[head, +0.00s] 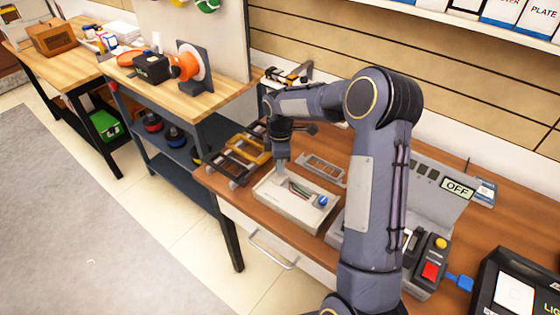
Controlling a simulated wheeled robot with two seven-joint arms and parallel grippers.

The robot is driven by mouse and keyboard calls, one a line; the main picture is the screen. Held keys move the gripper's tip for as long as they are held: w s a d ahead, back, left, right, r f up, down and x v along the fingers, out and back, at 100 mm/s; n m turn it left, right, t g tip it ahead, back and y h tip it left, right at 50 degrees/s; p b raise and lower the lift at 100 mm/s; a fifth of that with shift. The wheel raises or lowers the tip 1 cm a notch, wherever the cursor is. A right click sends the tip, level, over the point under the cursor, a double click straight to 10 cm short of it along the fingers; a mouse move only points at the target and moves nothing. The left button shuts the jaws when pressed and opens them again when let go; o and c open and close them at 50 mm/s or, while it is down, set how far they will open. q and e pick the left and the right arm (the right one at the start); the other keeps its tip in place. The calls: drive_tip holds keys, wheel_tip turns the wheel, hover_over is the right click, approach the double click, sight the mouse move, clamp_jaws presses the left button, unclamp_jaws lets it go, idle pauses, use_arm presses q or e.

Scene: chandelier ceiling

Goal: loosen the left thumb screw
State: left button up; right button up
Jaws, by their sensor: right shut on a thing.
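A pale box (281,207) lies on the brown workbench, with an open recess that shows coloured wires (300,189). A blue thumb screw (322,201) sits at the right end of the box. My right gripper (282,163) points down at the left end of the box. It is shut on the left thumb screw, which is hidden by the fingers. My left gripper is not in view.
A grey plate with a slot (323,169) lies behind the box. A dark and yellow rack (243,150) stands close on the left. A control panel with a red switch (430,271) and an OFF sign (457,188) stands at the right, partly behind my arm.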

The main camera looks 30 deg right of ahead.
drive_tip(key=shift+n, duration=0.4)
drive_tip(key=o, duration=1)
drive_tip(key=shift+r, duration=0.1)
wheel_tip(320, 180, up, 7)
drive_tip(key=shift+r, duration=0.3)
